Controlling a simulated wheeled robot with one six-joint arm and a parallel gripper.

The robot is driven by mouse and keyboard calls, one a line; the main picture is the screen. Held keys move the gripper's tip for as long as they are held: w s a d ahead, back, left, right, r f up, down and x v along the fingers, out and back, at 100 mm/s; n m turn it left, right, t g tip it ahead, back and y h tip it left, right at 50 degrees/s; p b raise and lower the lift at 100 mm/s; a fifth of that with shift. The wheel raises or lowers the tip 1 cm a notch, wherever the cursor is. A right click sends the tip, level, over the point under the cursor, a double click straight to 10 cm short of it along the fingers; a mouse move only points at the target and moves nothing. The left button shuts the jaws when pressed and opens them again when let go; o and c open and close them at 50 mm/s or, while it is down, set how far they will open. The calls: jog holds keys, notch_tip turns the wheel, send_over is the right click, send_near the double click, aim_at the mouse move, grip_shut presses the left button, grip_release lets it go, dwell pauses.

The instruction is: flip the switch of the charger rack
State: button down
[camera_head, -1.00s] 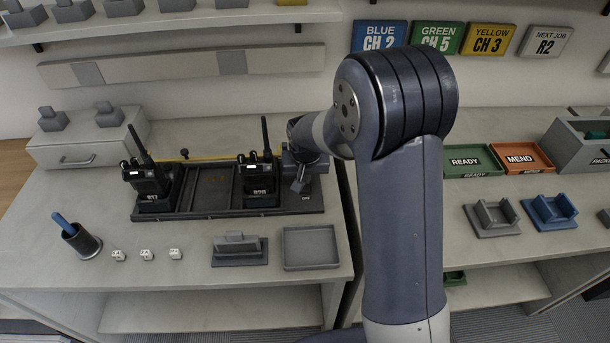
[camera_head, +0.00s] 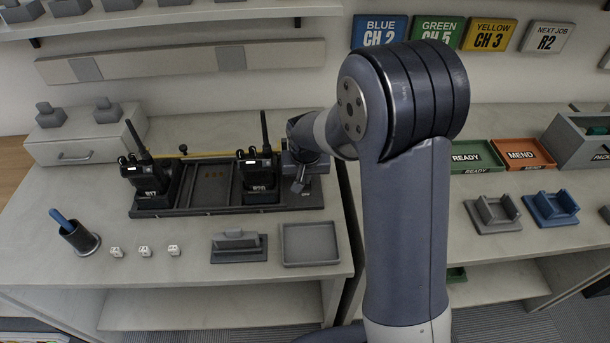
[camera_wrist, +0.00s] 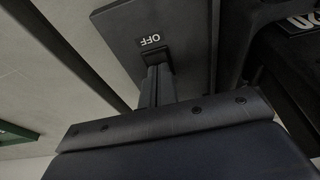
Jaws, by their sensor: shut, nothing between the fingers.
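The charger rack (camera_head: 212,188) is a long dark tray on the left bench, with a black radio standing at its left and another right of its middle. Its right end is partly covered by my arm. My gripper (camera_head: 299,186) is over that right end, pointing down. In the wrist view my gripper (camera_wrist: 158,76) is shut and empty, its fingertips at a small dark switch (camera_wrist: 157,56) just below a white OFF label (camera_wrist: 150,40). The fingertips overlap the switch in view; I cannot tell whether they touch it or which way it is tipped.
The left radio (camera_head: 150,178) and the right radio (camera_head: 260,178) rise from the rack, the right one close to my gripper. A grey tray (camera_head: 309,261), a small stand (camera_head: 238,256), white dice and a pen cup (camera_head: 80,238) lie in front.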

jog(key=p+v, duration=0.2)
jog(key=v, duration=1.2)
jog(key=shift+w+p, duration=0.65)
jog(key=shift+p, duration=0.35)
